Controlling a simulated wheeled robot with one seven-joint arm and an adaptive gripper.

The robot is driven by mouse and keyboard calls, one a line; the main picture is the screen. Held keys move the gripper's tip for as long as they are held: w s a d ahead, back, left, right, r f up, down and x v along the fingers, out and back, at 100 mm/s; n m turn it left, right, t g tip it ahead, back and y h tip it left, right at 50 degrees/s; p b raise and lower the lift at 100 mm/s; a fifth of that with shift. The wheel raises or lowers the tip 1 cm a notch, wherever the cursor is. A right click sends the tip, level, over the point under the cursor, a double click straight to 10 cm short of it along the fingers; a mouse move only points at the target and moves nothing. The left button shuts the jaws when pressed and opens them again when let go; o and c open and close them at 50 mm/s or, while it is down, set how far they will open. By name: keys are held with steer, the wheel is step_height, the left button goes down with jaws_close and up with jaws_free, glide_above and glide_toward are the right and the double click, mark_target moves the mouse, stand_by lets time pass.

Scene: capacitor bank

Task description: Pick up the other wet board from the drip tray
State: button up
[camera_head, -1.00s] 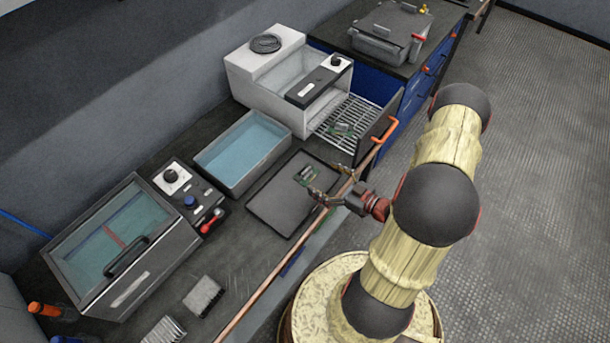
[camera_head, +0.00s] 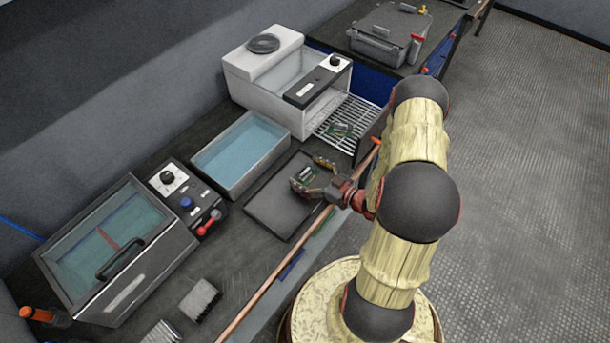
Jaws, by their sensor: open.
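The wet board (camera_head: 307,173) is a small green circuit board at the upper right part of the dark, flat drip tray (camera_head: 275,208). My gripper (camera_head: 311,174) is open, with its two fingers to either side of the board, reaching in from the right. I cannot tell whether the fingers touch the board.
A water-filled basin (camera_head: 240,153) stands left of the tray, and the white unit (camera_head: 280,75) behind it. A lidded glass tank (camera_head: 115,250) and a control box (camera_head: 185,195) are at left. A copper-coloured rail (camera_head: 270,285) runs along the bench's front edge.

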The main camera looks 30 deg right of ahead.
steer(key=shift+c, duration=0.2)
steer(key=c, duration=1.7)
